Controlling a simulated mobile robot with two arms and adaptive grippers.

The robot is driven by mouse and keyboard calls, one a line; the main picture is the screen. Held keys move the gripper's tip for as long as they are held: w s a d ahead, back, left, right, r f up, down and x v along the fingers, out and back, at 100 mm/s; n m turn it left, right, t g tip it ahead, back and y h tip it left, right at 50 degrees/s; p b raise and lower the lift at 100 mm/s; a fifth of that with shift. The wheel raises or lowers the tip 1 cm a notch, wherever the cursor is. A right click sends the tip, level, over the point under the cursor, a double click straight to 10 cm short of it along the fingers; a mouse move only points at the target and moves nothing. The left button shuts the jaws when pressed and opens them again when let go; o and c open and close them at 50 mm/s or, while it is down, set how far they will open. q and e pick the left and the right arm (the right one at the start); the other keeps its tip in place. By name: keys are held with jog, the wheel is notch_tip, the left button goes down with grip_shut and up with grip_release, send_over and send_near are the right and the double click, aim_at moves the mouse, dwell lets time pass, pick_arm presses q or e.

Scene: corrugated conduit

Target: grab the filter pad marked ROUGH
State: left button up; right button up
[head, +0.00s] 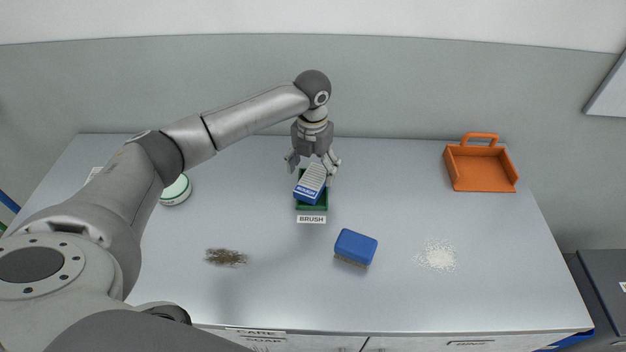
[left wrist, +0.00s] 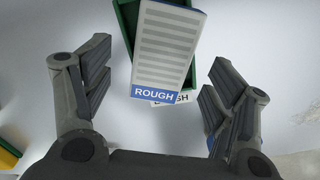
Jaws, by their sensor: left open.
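The filter pad marked ROUGH (left wrist: 165,50) has a grey ribbed face and a blue label band in the left wrist view. In the head view the same pad (head: 310,181) is tilted over a green tray (head: 313,207) behind a label reading BRUSH (head: 311,219). My left gripper (head: 314,165) is open just above the pad. In the left wrist view its two fingers (left wrist: 155,100) stand apart on either side of the pad, with gaps between. The pad's underside is hidden. My right gripper does not show.
A blue brush (head: 355,247) lies right of centre. A brown debris pile (head: 226,257) is at left and white grains (head: 437,256) at right. An orange dustpan (head: 481,168) sits at back right. A round green-rimmed container (head: 175,191) is partly behind my left arm.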

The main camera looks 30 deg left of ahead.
aim_at(313, 179)
pick_arm(q)
jog(key=shift+d+f+p, duration=0.1)
jog(key=shift+f+p, duration=0.3)
jog(key=shift+f, duration=1.45)
jog(key=c, duration=1.1)
